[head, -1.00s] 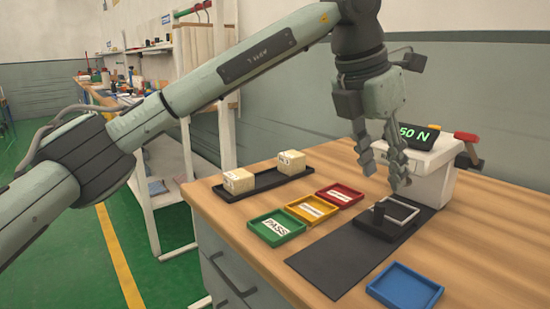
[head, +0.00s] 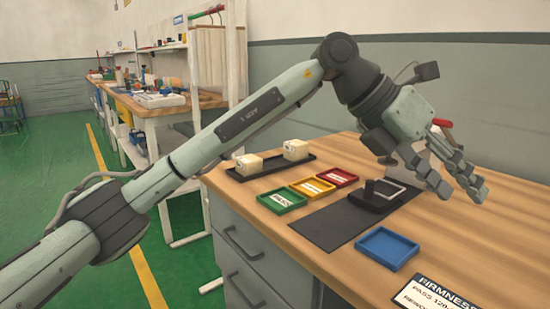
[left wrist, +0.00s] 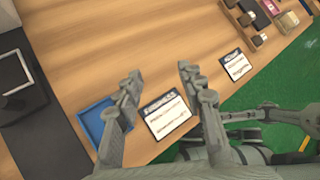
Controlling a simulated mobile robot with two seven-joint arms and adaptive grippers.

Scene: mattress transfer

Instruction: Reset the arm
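My left gripper (head: 462,189) is open and empty, held above the right part of the wooden table, to the right of the black fixture (head: 385,193). In the left wrist view its two fingers (left wrist: 158,92) are spread apart with nothing between them. The blue tray (head: 387,248) lies empty at the table's front; it shows partly behind a finger in the left wrist view (left wrist: 92,117). My right gripper is not clearly in view.
Green (head: 282,199), yellow (head: 312,187) and red (head: 338,176) trays stand left of the dark mat (head: 335,224). Two pale blocks sit on a black tray (head: 271,171) behind. A firmness card (head: 436,294) lies at the front. The arm partly hides the white tester.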

